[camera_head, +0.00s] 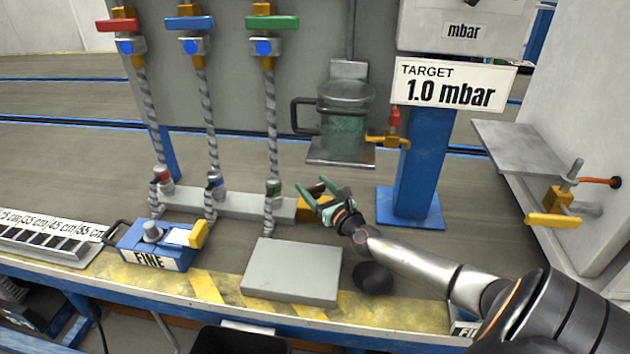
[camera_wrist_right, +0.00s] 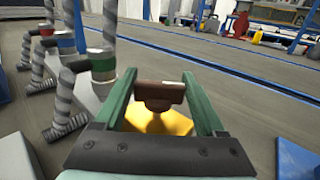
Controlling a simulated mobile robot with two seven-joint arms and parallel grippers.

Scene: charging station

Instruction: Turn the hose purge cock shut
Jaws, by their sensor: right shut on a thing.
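The hose purge cock has a brass-yellow body (camera_head: 308,212) at the right end of the grey manifold bar (camera_head: 236,205). In the right wrist view its body (camera_wrist_right: 160,122) lies below a brown bar handle (camera_wrist_right: 157,93), which spans crosswise between my two green fingers. My right gripper (camera_head: 319,187) reaches over the cock from the right, and is shut on the handle. The gripper partly hides the cock in the head view. My left gripper is not in view.
Braided hoses rise from the manifold to red, blue and green valves (camera_head: 271,22). A glass trap (camera_head: 345,118) with a red-handled tap (camera_head: 393,120) hangs behind. A grey block (camera_head: 291,271), the blue FINE box (camera_head: 153,248) and a blue post (camera_head: 425,170) stand nearby.

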